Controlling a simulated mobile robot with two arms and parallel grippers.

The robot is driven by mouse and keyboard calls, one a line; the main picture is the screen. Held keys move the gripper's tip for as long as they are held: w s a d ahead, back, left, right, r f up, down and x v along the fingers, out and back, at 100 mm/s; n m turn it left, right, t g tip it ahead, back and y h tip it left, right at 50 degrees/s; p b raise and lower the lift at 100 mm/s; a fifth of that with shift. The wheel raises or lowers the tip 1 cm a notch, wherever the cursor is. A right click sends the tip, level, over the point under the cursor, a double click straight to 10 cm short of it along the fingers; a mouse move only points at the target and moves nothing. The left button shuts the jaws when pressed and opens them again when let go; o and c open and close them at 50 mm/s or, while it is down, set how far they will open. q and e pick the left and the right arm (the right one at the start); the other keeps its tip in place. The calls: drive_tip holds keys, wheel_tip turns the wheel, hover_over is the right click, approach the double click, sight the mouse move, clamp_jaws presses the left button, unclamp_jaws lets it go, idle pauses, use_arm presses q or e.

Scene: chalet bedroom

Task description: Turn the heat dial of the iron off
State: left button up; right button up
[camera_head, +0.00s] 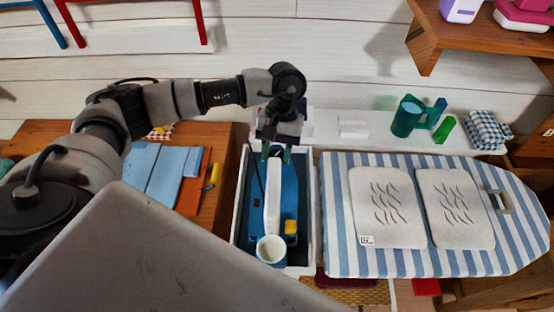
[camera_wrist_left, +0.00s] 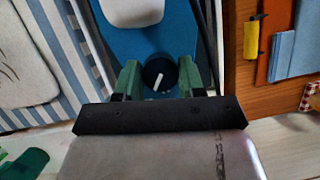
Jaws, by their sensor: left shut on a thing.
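The iron (camera_head: 273,200) has a blue body and a white handle, and lies in a white-edged tray (camera_head: 237,225) left of the ironing board. In the left wrist view its blue body (camera_wrist_left: 150,45) fills the top middle. The heat dial (camera_wrist_left: 161,73) is a round black knob with a white pointer mark, leaning slightly right of straight up in that view. My left gripper (camera_wrist_left: 160,78) has one green finger on each side of the dial and is shut on it. In the head view my left gripper (camera_head: 275,150) is at the iron's far end, hiding the dial. My right gripper is not in view.
The striped ironing board (camera_head: 335,255) with two grey pads stands to the right. A green mug (camera_head: 407,117) and a checked cloth (camera_head: 487,131) are behind it. Blue cloth (camera_head: 165,178) and a yellow-handled tool (camera_head: 212,176) lie left. A wooden shelf (camera_head: 470,35) overhangs the back right.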

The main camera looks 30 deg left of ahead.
use_arm(q)
drive_tip(key=n+b, duration=0.2)
drive_tip(key=n+h+b, duration=0.1)
drive_tip(key=n+b, duration=0.1)
drive_tip(key=shift+a+f+t+h, duration=0.15)
drive_tip(key=shift+f+t+h, duration=0.05)
drive_tip(key=shift+t+h, duration=0.1)
drive_tip(key=shift+r+n+t+h+b, duration=0.2)
drive_tip(key=shift+n+t+h+b, duration=0.15)
drive_tip(key=shift+n+b, duration=0.95)
drive_tip(key=shift+n, duration=0.3)
drive_tip(key=o, duration=0.6)
drive_tip(key=shift+o, duration=0.2)
drive_tip(key=b+v, duration=0.1)
drive_tip(key=v, duration=1)
drive_tip(key=shift+s+f, duration=0.1)
drive_tip(key=shift+f, duration=0.05)
